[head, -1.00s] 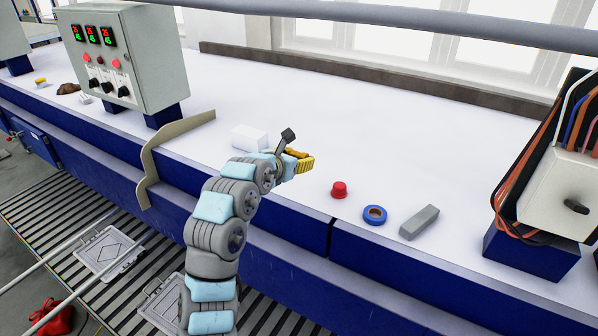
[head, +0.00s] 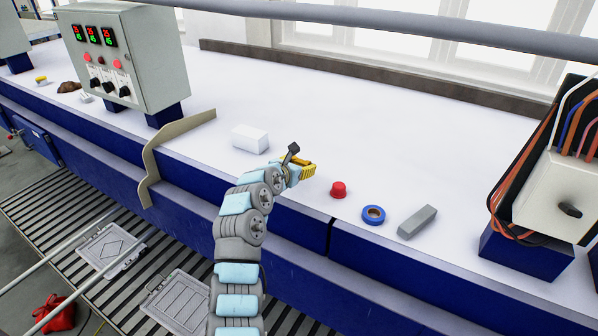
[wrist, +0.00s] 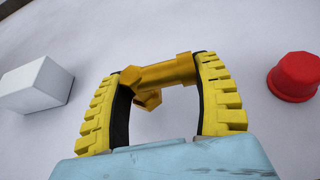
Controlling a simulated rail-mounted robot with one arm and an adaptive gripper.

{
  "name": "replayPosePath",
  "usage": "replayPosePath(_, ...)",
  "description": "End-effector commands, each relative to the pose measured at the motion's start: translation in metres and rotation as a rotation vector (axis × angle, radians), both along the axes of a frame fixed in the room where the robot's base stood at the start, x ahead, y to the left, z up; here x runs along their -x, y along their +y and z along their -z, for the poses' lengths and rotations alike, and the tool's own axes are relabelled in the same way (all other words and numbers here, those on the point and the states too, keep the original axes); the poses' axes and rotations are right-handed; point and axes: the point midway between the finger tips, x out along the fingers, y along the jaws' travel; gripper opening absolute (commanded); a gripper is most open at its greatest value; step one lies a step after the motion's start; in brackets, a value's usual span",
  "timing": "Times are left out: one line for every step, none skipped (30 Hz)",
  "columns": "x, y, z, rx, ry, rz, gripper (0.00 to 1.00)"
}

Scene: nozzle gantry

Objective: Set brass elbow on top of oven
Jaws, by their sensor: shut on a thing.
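My gripper (head: 308,168) is over the white bench top, its yellow ribbed fingers closed on the brass elbow (wrist: 165,75). In the wrist view the elbow spans between the fingertips, with a short bent end pointing down beside the left finger. I cannot tell whether it touches the bench. In the head view the elbow is hard to tell from the yellow fingers. A grey-green box (head: 135,60) with red and green displays and knobs stands on blue feet at the left; I cannot tell whether it is the oven.
A white block (head: 250,138) lies left of my gripper. A red cap (head: 338,189), a blue tape ring (head: 373,215) and a grey bar (head: 417,222) lie to the right. A beige notched panel (head: 150,165) stands at the bench edge. The back of the bench is clear.

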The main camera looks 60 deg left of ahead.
Motion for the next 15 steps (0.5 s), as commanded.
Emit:
replayPosePath(0.001,-0.001,0.01,0.005,0.003,0.001,0.28)
replayPosePath(0.001,-0.001,0.015,0.006,0.003,0.0,0.28)
replayPosePath(0.001,-0.001,0.02,0.007,0.004,0.0,0.28)
replayPosePath(0.001,-0.001,0.023,0.006,0.005,0.001,0.28)
replayPosePath(0.001,-0.001,0.025,0.005,0.005,0.0,0.28)
replayPosePath(0.001,-0.001,0.027,0.004,0.004,0.0,0.28)
replayPosePath(0.001,-0.001,0.027,0.004,0.004,0.0,0.28)
replayPosePath(0.001,-0.001,0.027,0.003,0.004,0.001,0.28)
replayPosePath(0.001,0.0,0.026,0.002,0.003,0.0,0.28)
replayPosePath(0.001,0.0,0.026,0.002,0.003,0.0,0.28)
replayPosePath(0.001,0.0,0.026,0.002,0.003,0.0,0.28)
replayPosePath(0.001,-0.001,0.026,0.002,0.003,0.0,0.28)
replayPosePath(0.001,-0.001,0.026,0.003,0.003,-0.001,0.28)
replayPosePath(0.001,0.0,0.026,0.003,0.003,-0.001,0.28)
replayPosePath(0.001,0.0,0.027,0.003,0.003,0.0,0.28)
